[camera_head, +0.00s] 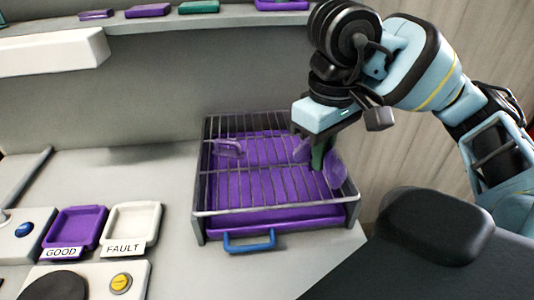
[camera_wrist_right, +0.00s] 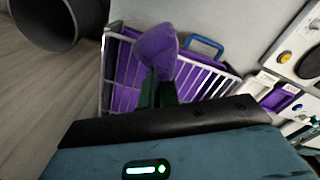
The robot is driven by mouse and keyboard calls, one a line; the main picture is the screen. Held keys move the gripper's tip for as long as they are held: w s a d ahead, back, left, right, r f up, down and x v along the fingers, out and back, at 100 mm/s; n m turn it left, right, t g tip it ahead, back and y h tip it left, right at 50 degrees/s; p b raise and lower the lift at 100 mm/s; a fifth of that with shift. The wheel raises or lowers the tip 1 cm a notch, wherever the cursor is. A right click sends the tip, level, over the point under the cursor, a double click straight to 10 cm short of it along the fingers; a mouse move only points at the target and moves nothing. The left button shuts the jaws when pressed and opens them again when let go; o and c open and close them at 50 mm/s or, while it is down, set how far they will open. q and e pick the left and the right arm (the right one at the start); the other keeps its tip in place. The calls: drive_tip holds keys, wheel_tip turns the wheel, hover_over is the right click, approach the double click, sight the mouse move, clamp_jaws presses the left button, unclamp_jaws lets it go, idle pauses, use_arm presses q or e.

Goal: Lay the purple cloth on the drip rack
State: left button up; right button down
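The purple cloth (camera_head: 336,170) hangs bunched at the fingertips of my right gripper (camera_head: 319,158), over the right part of the drip rack. In the right wrist view the cloth (camera_wrist_right: 156,48) is a rounded lump at the ends of the green fingers (camera_wrist_right: 158,92), which are close together on it. The drip rack (camera_head: 262,211) is a grey wire grid above a purple tray with a blue handle (camera_head: 249,241). I cannot tell whether the cloth touches the wires. The rack also shows in the right wrist view (camera_wrist_right: 122,88). My left gripper is out of view.
A small purple piece (camera_head: 229,148) is at the rack's left rear. Left of the rack are a purple GOOD tray (camera_head: 75,226), a white FAULT tray (camera_head: 133,222) and button boxes. A shelf (camera_head: 215,20) with coloured items runs behind. Counter between trays and rack is clear.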

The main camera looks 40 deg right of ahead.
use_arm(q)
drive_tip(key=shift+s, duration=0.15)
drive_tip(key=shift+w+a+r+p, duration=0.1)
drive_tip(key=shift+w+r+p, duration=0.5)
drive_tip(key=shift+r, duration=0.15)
use_arm(e)
drive_tip(key=shift+w+d+f, duration=0.8)
drive_tip(key=shift+w+d, duration=0.55)
drive_tip(key=shift+w, duration=0.9)
drive_tip(key=shift+w+d+f, duration=0.85)
drive_tip(key=shift+w+d, duration=0.55)
drive_tip(key=shift+w, duration=0.85)
drive_tip(key=shift+w+d+f, duration=0.8)
drive_tip(key=shift+w+d, duration=0.55)
drive_tip(key=shift+w, duration=0.9)
drive_tip(key=c, duration=0.9)
unclamp_jaws()
drive_tip(key=shift+c, duration=0.2)
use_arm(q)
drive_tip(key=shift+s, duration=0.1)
